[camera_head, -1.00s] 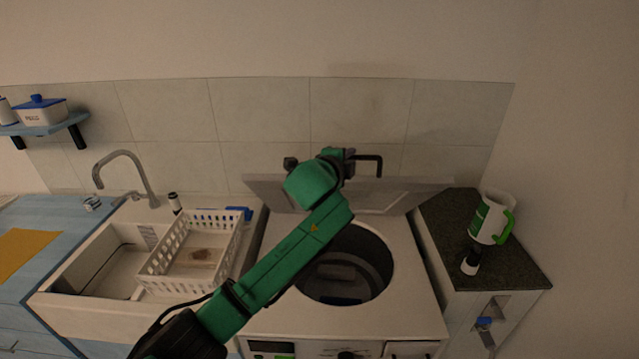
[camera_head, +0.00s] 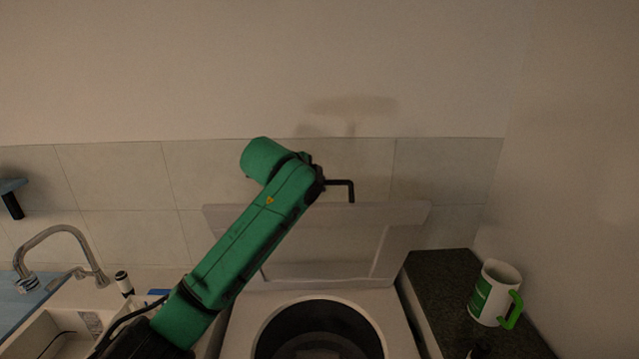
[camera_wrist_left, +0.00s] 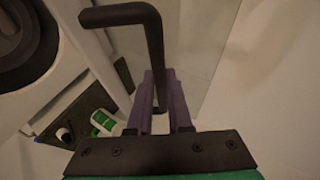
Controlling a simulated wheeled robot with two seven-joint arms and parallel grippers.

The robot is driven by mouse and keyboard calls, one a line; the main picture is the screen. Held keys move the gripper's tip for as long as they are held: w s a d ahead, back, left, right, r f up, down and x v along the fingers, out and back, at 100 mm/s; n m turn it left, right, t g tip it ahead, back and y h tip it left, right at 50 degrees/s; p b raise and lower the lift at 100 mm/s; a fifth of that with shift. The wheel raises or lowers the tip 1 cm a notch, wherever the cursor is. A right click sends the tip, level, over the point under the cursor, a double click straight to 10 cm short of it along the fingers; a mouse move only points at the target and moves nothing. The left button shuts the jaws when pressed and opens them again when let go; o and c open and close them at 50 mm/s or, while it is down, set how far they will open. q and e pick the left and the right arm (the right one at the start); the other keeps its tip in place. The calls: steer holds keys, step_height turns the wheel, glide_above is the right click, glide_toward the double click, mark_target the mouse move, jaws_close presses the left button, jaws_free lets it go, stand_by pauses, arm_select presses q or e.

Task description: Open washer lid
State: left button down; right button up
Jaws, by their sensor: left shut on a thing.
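The washer lid (camera_head: 395,225) is a pale panel standing raised and nearly upright at the back of the white washer (camera_head: 245,320), close to the tiled wall. The round dark drum opening (camera_head: 320,335) below it is uncovered. A black bent handle (camera_head: 352,188) shows at the lid's top edge; it also shows in the left wrist view (camera_wrist_left: 155,45). My left gripper (camera_wrist_left: 160,88) has purple fingers shut on this handle. In the head view my green arm hides the fingers and part of the lid's left side. My right gripper is in neither view.
A dark counter (camera_head: 430,285) with a white and green mug (camera_head: 492,293) stands right of the washer. A sink with a faucet (camera_head: 75,235) is at the left. The tiled wall (camera_head: 350,160) is close behind the lid.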

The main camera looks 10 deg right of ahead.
arm_select(q)
steer(key=c, duration=1.1)
jaws_free()
steer(key=shift+a+f, duration=0.1)
steer(key=shift+f, duration=0.15)
steer(key=shift+w, duration=0.4)
steer(key=b+v, duration=0.6)
steer(key=v, duration=0.8)
steer(key=shift+s+a+r+b, duration=0.15)
steer(key=shift+s+b, duration=0.05)
steer(key=shift+b, duration=0.15)
steer(key=shift+w, duration=0.1)
